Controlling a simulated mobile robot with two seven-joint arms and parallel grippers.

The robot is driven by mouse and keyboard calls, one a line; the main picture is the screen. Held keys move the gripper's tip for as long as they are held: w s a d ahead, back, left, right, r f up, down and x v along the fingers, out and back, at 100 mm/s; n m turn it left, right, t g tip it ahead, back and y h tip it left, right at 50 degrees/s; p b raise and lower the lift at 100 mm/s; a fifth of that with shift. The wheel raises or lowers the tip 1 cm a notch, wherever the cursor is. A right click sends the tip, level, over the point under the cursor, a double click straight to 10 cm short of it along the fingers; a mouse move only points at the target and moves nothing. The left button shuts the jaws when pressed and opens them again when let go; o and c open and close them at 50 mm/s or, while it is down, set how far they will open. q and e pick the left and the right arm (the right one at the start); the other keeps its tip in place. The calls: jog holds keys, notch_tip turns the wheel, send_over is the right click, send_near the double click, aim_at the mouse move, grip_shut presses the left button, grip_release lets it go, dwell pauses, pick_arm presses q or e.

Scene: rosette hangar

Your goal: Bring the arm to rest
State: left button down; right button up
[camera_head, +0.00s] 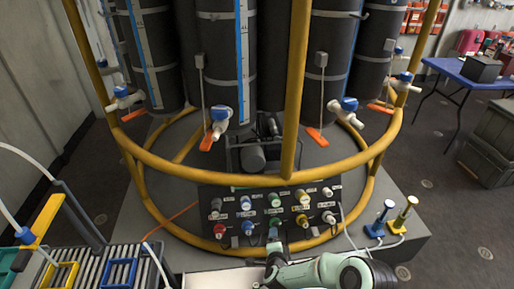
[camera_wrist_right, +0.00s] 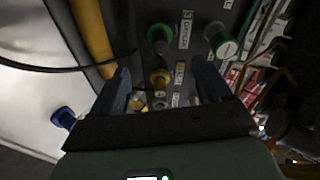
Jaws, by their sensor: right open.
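My right arm (camera_head: 330,272), pale green, reaches in from the bottom right of the head view. Its gripper (camera_head: 274,250) is at the lower middle edge of a dark panel of knobs (camera_head: 205,205). In the wrist view the right gripper (camera_wrist_right: 162,72) is open, its two dark fingers spread apart. I cannot tell whether the fingers touch any knob. My left gripper is not in view.
A yellow rail (camera_head: 230,180) rings the dark cylinders (camera_head: 215,60) behind the panel. Blue and yellow plungers (camera_head: 378,222) stand right of the panel. A roller rack (camera_head: 85,272) with small trays is at lower left. A blue table (camera_head: 460,70) stands far right, with open floor before it.

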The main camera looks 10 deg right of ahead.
jog(key=s+d+f+n+g+y, duration=0.1)
jog(key=s+f+n+g, duration=0.3)
jog(key=s, duration=0.7)
jog(key=s+d+f+n+g+y, duration=0.15)
jog(key=s+f+n, duration=0.3)
jog(key=s, duration=0.65)
jog(key=s+d+f+n+g+y, duration=0.15)
jog(key=s+f+n+g, duration=0.35)
jog(key=s, duration=0.6)
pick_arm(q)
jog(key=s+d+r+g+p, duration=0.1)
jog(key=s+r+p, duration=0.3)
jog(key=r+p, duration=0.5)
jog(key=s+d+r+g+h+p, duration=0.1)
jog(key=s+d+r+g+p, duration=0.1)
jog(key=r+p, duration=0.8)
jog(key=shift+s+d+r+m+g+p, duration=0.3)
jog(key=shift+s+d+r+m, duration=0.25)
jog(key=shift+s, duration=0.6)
pick_arm(e)
jog(key=s+a+r+g, duration=0.1)
jog(key=s+r, duration=0.3)
jog(key=r, duration=0.5)
jog(key=s+a+r+g+y, duration=0.1)
jog(key=s+a+r, duration=0.2)
jog(key=r, duration=0.7)
jog(key=shift+s+a+r+m+y, duration=0.15)
jog(key=shift+s+a+m+y, duration=0.2)
jog(key=shift+s, duration=0.4)
